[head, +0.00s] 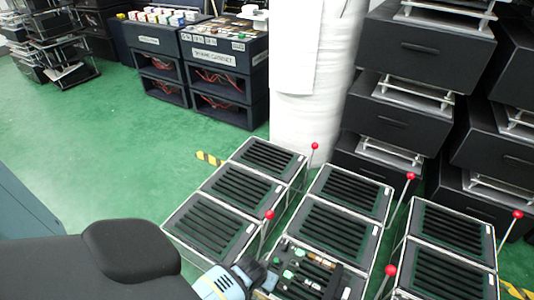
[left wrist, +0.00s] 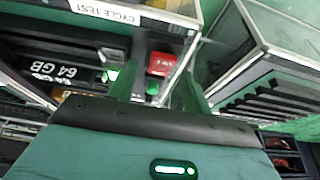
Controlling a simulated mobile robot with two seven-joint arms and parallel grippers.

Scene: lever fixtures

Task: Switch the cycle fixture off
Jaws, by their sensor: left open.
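In the left wrist view the fixture with the "CYCLE TEST" label (left wrist: 95,12) fills the upper left. A red switch (left wrist: 161,64) with small white marking sits on its panel, beside a small green part (left wrist: 153,88). My left gripper (left wrist: 163,76) is open, with one green finger on each side of the red switch. I cannot tell whether the fingers touch it. In the head view my left gripper (head: 268,277) is low in the middle, at the left edge of a fixture (head: 310,277) filled with small parts. My right gripper is not in view.
Several black slatted boxes (head: 247,189) stand around the fixture. Red-knobbed levers (head: 269,214) rise between them, one close to my left gripper. Dark cabinets (head: 420,45) stand at the back right. Green floor (head: 100,150) is free at the left.

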